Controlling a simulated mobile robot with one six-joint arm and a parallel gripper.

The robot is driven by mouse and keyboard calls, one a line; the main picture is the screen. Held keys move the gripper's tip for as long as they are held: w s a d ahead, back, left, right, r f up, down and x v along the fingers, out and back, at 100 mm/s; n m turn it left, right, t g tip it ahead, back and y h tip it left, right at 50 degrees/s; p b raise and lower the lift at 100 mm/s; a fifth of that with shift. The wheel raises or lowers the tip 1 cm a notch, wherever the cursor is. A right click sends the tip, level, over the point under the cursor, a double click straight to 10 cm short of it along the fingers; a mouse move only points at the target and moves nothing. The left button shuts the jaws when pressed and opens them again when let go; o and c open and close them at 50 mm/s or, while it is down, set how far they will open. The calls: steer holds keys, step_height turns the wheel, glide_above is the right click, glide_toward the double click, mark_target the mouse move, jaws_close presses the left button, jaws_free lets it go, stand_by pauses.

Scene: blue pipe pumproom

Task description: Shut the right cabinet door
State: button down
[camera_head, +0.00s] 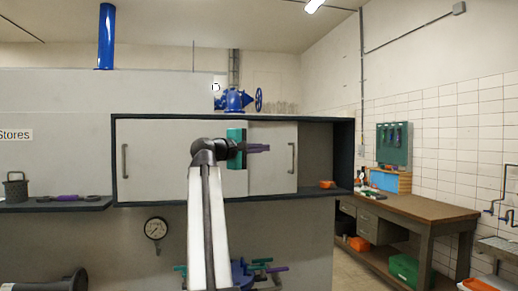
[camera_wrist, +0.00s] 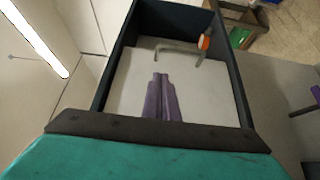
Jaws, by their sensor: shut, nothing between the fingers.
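The cabinet (camera_head: 230,116) has a dark frame and pale sliding doors. The right cabinet door (camera_head: 273,175) is a light panel with an upright grey bar handle (camera_head: 292,158) near its right edge. An open gap shows the dark interior (camera_head: 317,150) between that edge and the cabinet's right side. My gripper (camera_head: 268,148) is shut and empty, in front of the right door and left of the handle, pointing right. In the wrist view its purple fingers (camera_wrist: 160,76) lie together over the door panel (camera_wrist: 205,95), with the handle (camera_wrist: 182,48) beyond the tips, apart from them.
The left door (camera_head: 155,165) has its own handle (camera_head: 125,160). A small orange object (camera_head: 327,184) lies at the gap's lower edge. A workbench (camera_head: 410,207) stands right.

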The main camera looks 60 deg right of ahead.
glide_toward(285, 147)
steer(key=shift+s+d+r+p, duration=0.15)
steer(key=shift+s+d+p, duration=0.25)
steer(key=shift+s+d, duration=0.35)
steer(key=shift+s+d+p, duration=0.15)
steer(key=shift+s+d, duration=0.1)
steer(key=shift+s, duration=0.35)
steer(key=shift+s+d+p, duration=0.1)
steer(key=shift+s+d, duration=0.15)
steer(key=shift+s, duration=0.35)
steer(key=shift+s+d+p, duration=0.15)
steer(key=shift+s+d, duration=0.15)
steer(key=shift+s, duration=0.3)
